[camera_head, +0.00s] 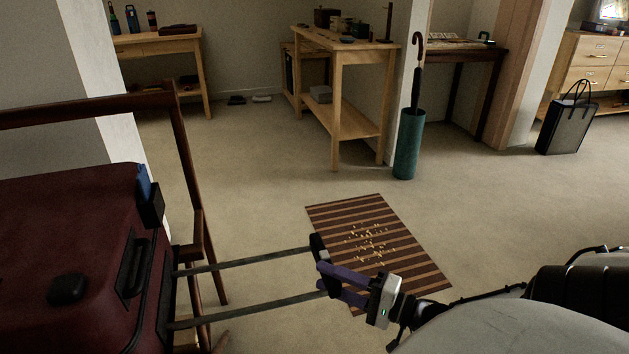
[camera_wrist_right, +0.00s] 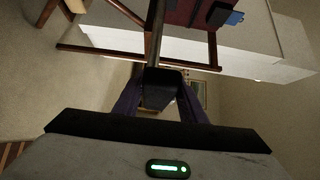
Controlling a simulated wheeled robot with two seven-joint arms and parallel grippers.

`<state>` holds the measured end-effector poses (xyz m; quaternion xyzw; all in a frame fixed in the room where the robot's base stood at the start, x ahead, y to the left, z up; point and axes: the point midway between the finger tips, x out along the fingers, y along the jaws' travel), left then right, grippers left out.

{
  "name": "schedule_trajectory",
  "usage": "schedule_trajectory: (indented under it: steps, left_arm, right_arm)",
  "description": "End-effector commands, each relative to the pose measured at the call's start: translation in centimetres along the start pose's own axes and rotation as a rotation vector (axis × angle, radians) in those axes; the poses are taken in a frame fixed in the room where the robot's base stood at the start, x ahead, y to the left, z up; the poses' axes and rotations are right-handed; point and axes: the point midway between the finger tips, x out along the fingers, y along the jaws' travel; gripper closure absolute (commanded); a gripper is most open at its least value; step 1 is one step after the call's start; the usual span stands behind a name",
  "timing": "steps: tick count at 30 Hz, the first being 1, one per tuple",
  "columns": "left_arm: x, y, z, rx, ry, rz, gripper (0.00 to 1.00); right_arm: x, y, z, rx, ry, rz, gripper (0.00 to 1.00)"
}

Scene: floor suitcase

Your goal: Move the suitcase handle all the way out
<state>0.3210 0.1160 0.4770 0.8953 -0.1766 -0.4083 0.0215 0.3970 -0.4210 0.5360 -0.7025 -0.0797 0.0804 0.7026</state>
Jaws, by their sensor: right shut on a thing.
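The dark red suitcase (camera_head: 62,225) is at the left of the head view, lying on or beside a wooden frame. Two thin grey rods run from its right end to the black suitcase handle (camera_head: 317,249), which stands well out from the case. My right gripper (camera_head: 325,278) has its purple fingers shut on the handle's near part. In the right wrist view the dark handle grip (camera_wrist_right: 160,88) sits between the fingers, with a rod leading away from it. A corner of the red suitcase (camera_wrist_right: 187,12) shows at the top. My left gripper is not in view.
A brown striped mat (camera_head: 400,245) with small pale bits lies on the floor behind the gripper. A wooden frame (camera_head: 183,140) stands around the suitcase. A teal umbrella stand (camera_head: 406,150) and a wooden table (camera_head: 345,95) are farther back.

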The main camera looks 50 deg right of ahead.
Motion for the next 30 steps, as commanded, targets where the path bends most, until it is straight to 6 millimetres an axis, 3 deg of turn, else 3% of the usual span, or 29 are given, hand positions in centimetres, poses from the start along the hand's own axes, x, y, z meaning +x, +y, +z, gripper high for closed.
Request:
schedule_trajectory:
  steps: [11,12,15,25,30]
  left_arm:
    - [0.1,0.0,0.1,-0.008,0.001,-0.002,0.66]
    - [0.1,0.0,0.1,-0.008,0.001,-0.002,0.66]
    - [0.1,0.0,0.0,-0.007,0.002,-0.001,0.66]
    - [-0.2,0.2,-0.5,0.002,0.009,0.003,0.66]
    - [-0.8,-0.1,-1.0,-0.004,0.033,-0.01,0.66]
  right_arm:
    - [-0.7,0.1,-0.6,0.004,0.009,0.002,1.0]
    - [-0.7,0.1,-0.6,0.003,0.009,0.002,0.61]
    - [-0.5,0.1,-0.5,0.002,0.007,0.002,0.44]
    - [-0.5,0.1,-0.3,0.001,0.002,0.001,0.44]
    - [-2.6,0.0,-0.4,0.002,0.005,0.006,0.44]
